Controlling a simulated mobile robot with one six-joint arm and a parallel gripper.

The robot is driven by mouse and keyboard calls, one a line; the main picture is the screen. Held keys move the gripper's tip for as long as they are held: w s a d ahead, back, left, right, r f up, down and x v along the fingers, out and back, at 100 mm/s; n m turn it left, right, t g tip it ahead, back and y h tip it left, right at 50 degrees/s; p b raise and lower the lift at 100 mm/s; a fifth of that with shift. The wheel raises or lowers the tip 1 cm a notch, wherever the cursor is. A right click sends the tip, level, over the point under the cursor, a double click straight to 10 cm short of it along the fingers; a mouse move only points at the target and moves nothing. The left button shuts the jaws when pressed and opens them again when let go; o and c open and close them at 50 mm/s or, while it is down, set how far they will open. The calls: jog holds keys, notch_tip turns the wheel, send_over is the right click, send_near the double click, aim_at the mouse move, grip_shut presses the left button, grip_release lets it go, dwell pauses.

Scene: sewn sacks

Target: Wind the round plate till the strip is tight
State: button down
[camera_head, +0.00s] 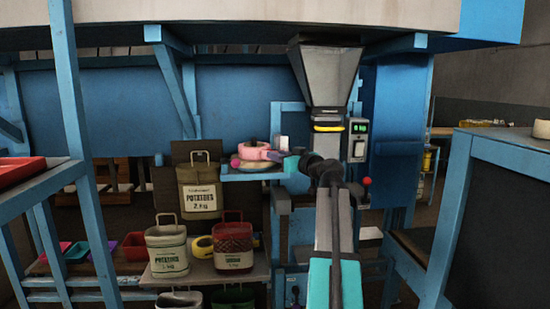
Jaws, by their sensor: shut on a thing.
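The round plate (252,152) looks like a pinkish disc with a dark stub on top. It lies above a pale round base on a small blue shelf (235,176) left of the grey hopper. A small magenta knob (235,161) shows at its left side. My gripper (272,156) reaches in from the right and is shut at the plate's right side. The contact is small and partly hidden, so I cannot tell exactly where the fingers grip. I cannot make out the strip or whether it is slack.
A grey hopper (325,75) stands behind my arm, with a green-lit control box (359,140) beside it. Labelled potato sacks (200,190) hang and stand below left. Blue posts (75,120) rise at left, and a blue-framed bench (500,150) stands at right.

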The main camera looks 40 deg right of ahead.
jog(key=c, duration=1.6)
grip_release()
jog(key=shift+s, duration=0.1)
jog(key=s+b, duration=0.1)
jog(key=s, duration=0.8)
jog(key=s+b, duration=0.1)
jog(key=s, duration=0.3)
jog(key=shift+s+a+b, duration=0.3)
jog(key=shift+s+a, duration=0.05)
jog(key=shift+a, duration=0.05)
jog(key=shift+c, duration=0.4)
